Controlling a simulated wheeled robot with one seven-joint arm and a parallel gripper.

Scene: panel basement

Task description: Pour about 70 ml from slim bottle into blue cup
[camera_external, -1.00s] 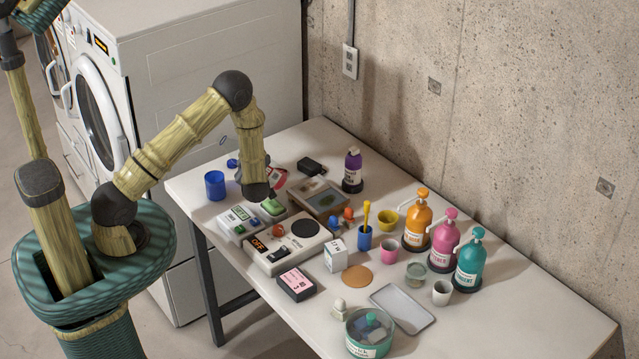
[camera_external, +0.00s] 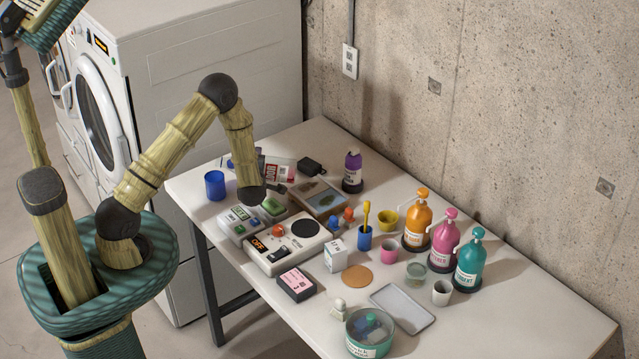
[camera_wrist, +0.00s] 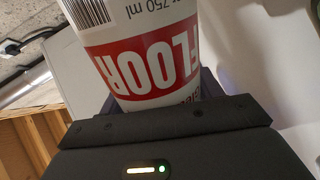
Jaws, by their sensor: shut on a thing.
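My gripper (camera_wrist: 160,108) is shut on the slim bottle (camera_wrist: 150,65), which fills the middle of the wrist view. The bottle is white with a red label reading "FLOOR" and "750 ml" print. In the external view the bottle (camera_external: 279,168) shows right of my forearm, strongly tilted, above the back left of the table. My forearm hides part of it and most of the gripper. The blue cup (camera_external: 215,185) stands upright at the table's left end, left of the bottle and apart from it. Its contents cannot be made out.
A switch panel (camera_external: 288,243) and a green-button box (camera_external: 238,222) lie below my arm. A purple bottle (camera_external: 352,172) stands behind. Another blue cup holding a yellow brush (camera_external: 364,238) stands mid-table. Pump bottles (camera_external: 417,222) line the wall side. A washer (camera_external: 100,110) stands left.

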